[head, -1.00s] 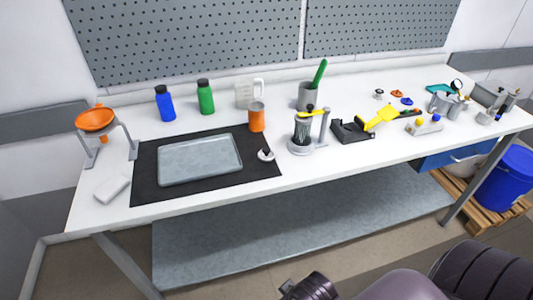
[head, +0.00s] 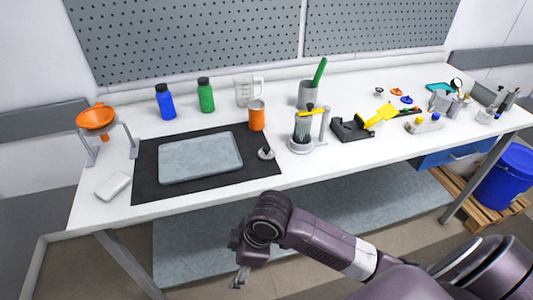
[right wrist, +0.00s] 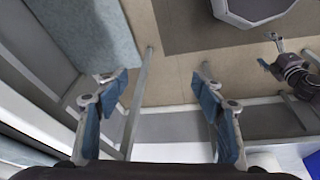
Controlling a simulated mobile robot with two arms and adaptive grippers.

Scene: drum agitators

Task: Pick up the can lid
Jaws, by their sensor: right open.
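A small pale round piece with a dark knob (head: 266,154), which looks like the can lid, lies on the right part of the black mat (head: 150,180). An orange can (head: 257,118) stands just behind it. My right gripper (head: 240,280) is in front of the table, below its front edge and apart from the lid. In the right wrist view my right gripper (right wrist: 160,85) has its two blue-padded fingers spread with nothing between them; the lid is not seen there. What looks like my left gripper (right wrist: 270,50) shows small at the right of that view; its opening is unclear.
A grey tray (head: 200,158) lies on the mat. A stirrer stand (head: 300,145) is right of the lid. Blue (head: 165,103) and green (head: 206,96) bottles stand behind the mat. A lower grey shelf (head: 360,215) lies under the table.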

